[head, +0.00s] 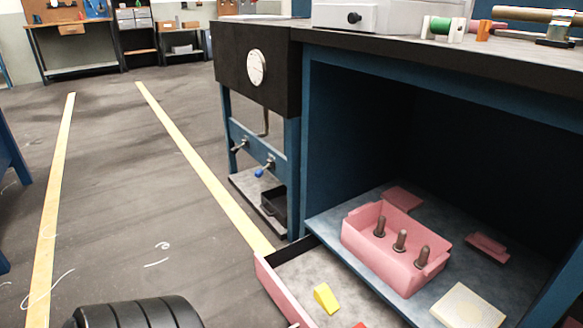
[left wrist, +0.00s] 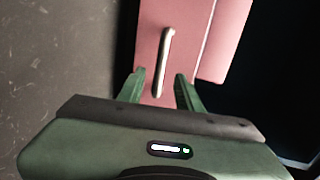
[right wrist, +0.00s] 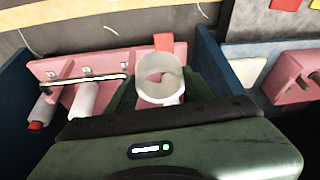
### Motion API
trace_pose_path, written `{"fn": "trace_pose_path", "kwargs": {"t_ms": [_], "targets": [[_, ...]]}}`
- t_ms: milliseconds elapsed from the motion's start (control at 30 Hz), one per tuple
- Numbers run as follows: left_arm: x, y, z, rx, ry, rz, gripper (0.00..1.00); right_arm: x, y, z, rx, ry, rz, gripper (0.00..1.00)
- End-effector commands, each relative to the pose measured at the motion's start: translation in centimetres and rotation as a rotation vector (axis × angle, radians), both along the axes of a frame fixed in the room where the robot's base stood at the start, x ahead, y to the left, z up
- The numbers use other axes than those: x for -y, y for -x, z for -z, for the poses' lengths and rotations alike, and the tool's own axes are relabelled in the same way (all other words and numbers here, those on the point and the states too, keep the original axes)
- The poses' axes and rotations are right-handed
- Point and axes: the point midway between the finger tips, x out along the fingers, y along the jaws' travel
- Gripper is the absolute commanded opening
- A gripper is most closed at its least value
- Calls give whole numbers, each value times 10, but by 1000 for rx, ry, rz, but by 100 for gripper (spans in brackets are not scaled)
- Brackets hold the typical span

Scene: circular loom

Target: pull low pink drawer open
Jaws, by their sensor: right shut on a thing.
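The low pink drawer (head: 275,290) stands partly out below the blue cabinet shelf, with its grey inside showing at the bottom of the head view. Its pink front fills the upper middle of the left wrist view, with a slim metal handle (left wrist: 164,60) on it. My left gripper (left wrist: 160,88) is open, with one finger on each side of the handle's near end and visible gaps between. My right gripper (right wrist: 160,88) is shut on a whitish see-through tube (right wrist: 165,84). Neither gripper shows in the head view.
A yellow wedge (head: 325,298) and a red piece (head: 360,325) lie in the drawer. A pink bin with pegs (head: 393,265) and a cream square (head: 467,308) sit on the shelf. Pale rolls (right wrist: 85,100) and a metal rod (right wrist: 85,80) are left of my right gripper.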

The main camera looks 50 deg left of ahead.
Motion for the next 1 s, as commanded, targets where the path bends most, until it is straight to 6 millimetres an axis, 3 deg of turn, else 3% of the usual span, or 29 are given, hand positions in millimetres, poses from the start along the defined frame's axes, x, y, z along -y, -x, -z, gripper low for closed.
{"fn": "trace_pose_path", "kwargs": {"t_ms": [100, 300, 1000], "targets": [[-2, 22, -7, -2, 1, -1, 35, 0, 0, -11, 0, 0, 0, 3], [-3, 41, -9, 0, 0, 0, 35, 0, 0, -15, 0, 0, 0, 3], [-2, 41, -10, 4, 4, 1, 35, 0, 0, -15, 0, 0, 0, 3]]}}
